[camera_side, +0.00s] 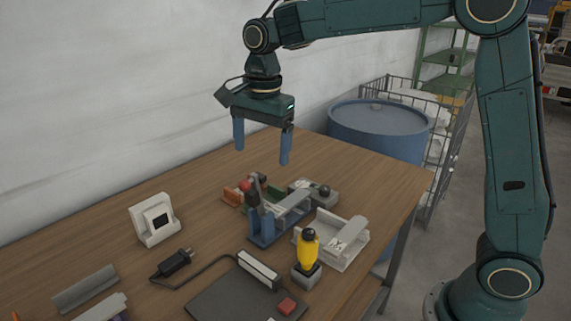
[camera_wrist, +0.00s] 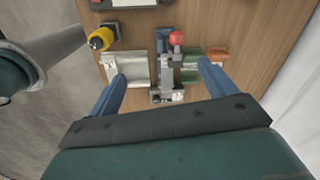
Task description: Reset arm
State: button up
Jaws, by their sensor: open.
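My gripper (camera_side: 262,150) hangs above the far part of the wooden table (camera_side: 205,188), its two blue fingers pointing down and spread apart. Nothing is between them. In the wrist view my gripper (camera_wrist: 165,88) shows a finger at each side, with a blue and grey clamp-like fixture (camera_wrist: 166,68) below and between them. The side view shows this fixture (camera_side: 268,230) on the table, below and clear of the fingertips. My arm reaches in from the right.
A yellow tool (camera_side: 308,250), a pale tray (camera_side: 333,250), a white framed device (camera_side: 154,218), a black plug (camera_side: 173,263) and a dark plate (camera_side: 235,298) lie on the table. A blue drum (camera_side: 380,140) and a wire cage stand behind the far end. A wall runs along the left.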

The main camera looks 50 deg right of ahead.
jog(key=s+d+r+n+t, duration=0.1)
jog(key=s+d+r+n, duration=0.1)
jog(key=s+n, duration=0.35)
jog(key=s+d+r+n+t, duration=0.1)
jog(key=s+d+r+n, duration=0.15)
jog(key=s, duration=0.55)
jog(key=s+d+f+n+t, duration=0.1)
jog(key=s+f+n, duration=0.1)
jog(key=s, duration=0.4)
jog(key=s+d+f+n+t, duration=0.1)
jog(key=s+f+n, duration=0.1)
jog(key=s+n, duration=0.3)
jog(key=shift+s+d+f+n+t, duration=0.2)
jog(key=shift+s+d+n+t, duration=0.15)
jog(key=shift+s, duration=0.7)
